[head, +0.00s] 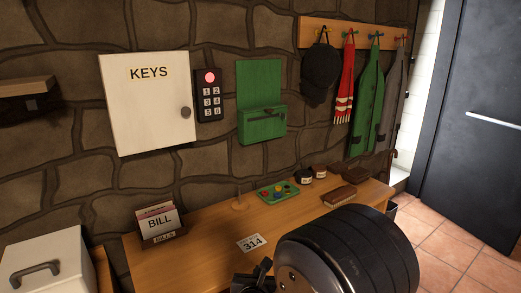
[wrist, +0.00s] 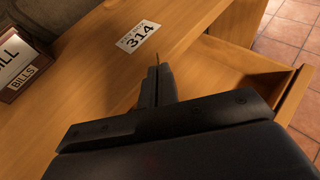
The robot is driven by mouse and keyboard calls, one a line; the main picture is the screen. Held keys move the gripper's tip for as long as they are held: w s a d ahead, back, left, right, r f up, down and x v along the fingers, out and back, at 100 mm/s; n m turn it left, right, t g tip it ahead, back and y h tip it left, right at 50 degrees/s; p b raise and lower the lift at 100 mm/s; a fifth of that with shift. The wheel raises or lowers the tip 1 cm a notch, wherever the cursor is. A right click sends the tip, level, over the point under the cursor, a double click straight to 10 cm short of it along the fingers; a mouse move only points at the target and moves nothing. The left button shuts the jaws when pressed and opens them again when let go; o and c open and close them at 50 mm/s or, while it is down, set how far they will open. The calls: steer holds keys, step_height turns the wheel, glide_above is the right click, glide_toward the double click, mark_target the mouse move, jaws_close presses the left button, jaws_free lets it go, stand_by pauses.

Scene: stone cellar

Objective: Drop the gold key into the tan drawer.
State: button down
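My gripper (wrist: 157,75) points forward over the wooden desk, its two dark fingers close together. A thin brownish-gold sliver, the gold key (wrist: 157,58) seen edge-on, sticks out between the fingertips. The tan drawer (wrist: 293,98) stands pulled out from the desk, to the right of my fingers in the wrist view. The part of its inside that shows looks empty; its near part is hidden behind my gripper's body. In the head view my arm hides the drawer, and only part of my gripper (head: 256,278) shows at the bottom edge.
A white KEYS cabinet (head: 148,105), a keypad (head: 209,95) and a green box (head: 261,100) hang on the wall.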

steer(key=shift+f+b, duration=1.95)
steer(key=shift+f, duration=0.9)
steer(key=c, duration=1.6)
jaws_free()
steer(key=shift+s, duration=0.1)
steer(key=p+v, duration=0.1)
steer(key=v, duration=0.9)
steer(key=shift+s+r, duration=0.2)
steer(key=shift+s, duration=0.1)
